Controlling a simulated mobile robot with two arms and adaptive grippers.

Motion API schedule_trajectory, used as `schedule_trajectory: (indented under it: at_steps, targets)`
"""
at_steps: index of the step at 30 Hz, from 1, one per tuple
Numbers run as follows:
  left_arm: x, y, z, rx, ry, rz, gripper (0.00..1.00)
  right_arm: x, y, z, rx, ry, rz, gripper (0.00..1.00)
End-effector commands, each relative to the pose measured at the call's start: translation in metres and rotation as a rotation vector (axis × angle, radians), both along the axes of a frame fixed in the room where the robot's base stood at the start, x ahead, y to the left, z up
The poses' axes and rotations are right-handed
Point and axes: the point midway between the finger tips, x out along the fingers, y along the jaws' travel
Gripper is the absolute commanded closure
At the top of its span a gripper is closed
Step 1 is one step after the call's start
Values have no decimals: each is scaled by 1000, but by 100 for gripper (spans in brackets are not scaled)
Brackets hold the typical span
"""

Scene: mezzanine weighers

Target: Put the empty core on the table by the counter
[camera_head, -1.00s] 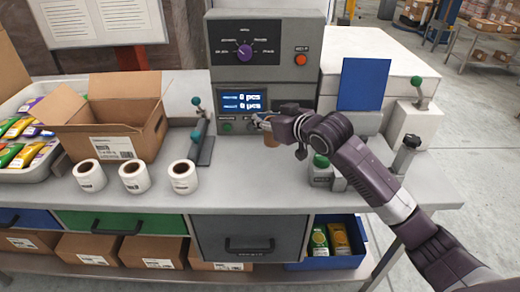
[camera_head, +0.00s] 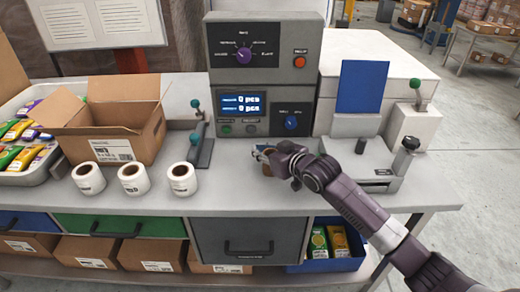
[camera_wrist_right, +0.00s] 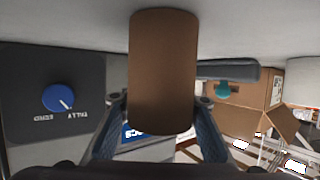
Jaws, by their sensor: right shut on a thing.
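The empty core is a plain brown cardboard tube (camera_wrist_right: 162,70), large in the right wrist view. My right gripper (camera_wrist_right: 160,115) is shut on it, with a finger on each side. In the head view my right gripper (camera_head: 262,153) is low over the grey table (camera_head: 240,185), in front of the counter (camera_head: 245,115) with its lit display. The core is mostly hidden behind the gripper there, with only a little brown showing. I cannot tell whether the core touches the table. My left gripper is not in view.
Three white label rolls (camera_head: 130,182) stand to the left on the table. An open carton (camera_head: 120,125) and a tray of packets (camera_head: 28,150) are behind them. A small device with teal knobs (camera_head: 199,135) stands left of the counter. The table front between rolls and gripper is clear.

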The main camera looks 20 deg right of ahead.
Motion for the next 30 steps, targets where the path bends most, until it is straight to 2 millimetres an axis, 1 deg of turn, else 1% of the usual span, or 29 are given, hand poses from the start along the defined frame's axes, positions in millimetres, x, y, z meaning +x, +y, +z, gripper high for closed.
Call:
schedule_trajectory:
  at_steps: [2, 3, 9, 20, 25, 30]
  targets:
    - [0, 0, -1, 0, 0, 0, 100, 0, 0, -2, 0, 1, 0, 89]
    - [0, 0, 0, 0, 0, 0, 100, 0, 0, -2, 0, 0, 0, 72]
    - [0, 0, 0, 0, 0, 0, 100, 0, 0, -2, 0, 0, 0, 51]
    - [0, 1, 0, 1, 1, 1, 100, -2, -1, 1, 0, 0, 0, 51]
    - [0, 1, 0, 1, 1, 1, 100, -19, -7, 7, -2, 1, -1, 51]
    - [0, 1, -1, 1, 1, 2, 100, -46, -16, 18, -2, 1, 1, 51]
